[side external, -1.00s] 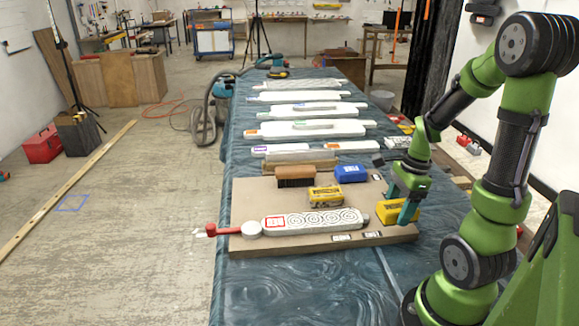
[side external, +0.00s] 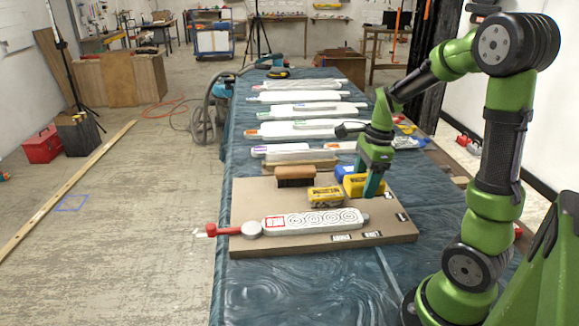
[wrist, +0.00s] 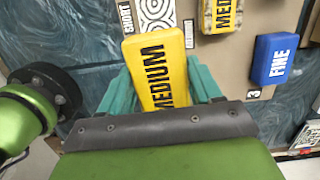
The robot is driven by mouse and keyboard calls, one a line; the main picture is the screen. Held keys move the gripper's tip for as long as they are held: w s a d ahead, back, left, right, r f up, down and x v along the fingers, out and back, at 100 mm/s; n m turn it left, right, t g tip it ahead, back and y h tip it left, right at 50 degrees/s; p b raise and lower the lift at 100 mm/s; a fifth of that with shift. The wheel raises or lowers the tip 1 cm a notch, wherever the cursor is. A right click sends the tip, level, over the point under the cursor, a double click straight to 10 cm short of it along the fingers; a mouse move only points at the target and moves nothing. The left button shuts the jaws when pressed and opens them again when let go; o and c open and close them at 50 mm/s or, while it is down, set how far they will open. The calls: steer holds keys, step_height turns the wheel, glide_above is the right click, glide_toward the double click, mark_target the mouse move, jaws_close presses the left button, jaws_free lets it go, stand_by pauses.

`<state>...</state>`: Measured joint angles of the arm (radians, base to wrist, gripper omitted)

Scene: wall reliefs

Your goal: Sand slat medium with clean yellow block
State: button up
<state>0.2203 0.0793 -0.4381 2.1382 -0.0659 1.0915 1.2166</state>
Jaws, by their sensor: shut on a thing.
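My gripper (side external: 367,180) is shut on a yellow block (side external: 355,187) and holds it over the right part of the board. In the wrist view the block (wrist: 150,62) reads MEDIUM, its face looks clean, and it sits between the teal fingers (wrist: 160,88). A second yellow block (side external: 325,198), greyer and marked, lies left of it on the board; it also shows in the wrist view (wrist: 220,14). The white slat (side external: 312,220) with carved spirals and a red-framed label lies along the board's front. A piece of carving (wrist: 157,10) shows in the wrist view, partly hidden by the held block.
The board (side external: 245,200) carries a wooden brush (side external: 296,171) and a blue block marked FINE (wrist: 272,58), mostly hidden behind the held block in the side view. A red clamp (side external: 222,231) sits at the slat's left end. More white slats (side external: 305,129) lie farther back.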

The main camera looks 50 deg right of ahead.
mark_target(358, 215)
step_height(358, 215, down, 7)
steer(key=shift+s+f, duration=0.1)
steer(key=shift+f, duration=0.05)
steer(key=shift+w+a+f, duration=0.15)
steer(key=shift+w+a, duration=0.35)
steer(key=shift+w, duration=0.05)
steer(key=shift+c, duration=0.8)
steer(key=shift+w+a, duration=0.55)
steer(key=shift+w+a+f, duration=0.1)
steer(key=shift+w+a, duration=5.8)
steer(key=shift+a, duration=0.05)
steer(key=shift+s+d, duration=7)
steer(key=shift+r, duration=4.15)
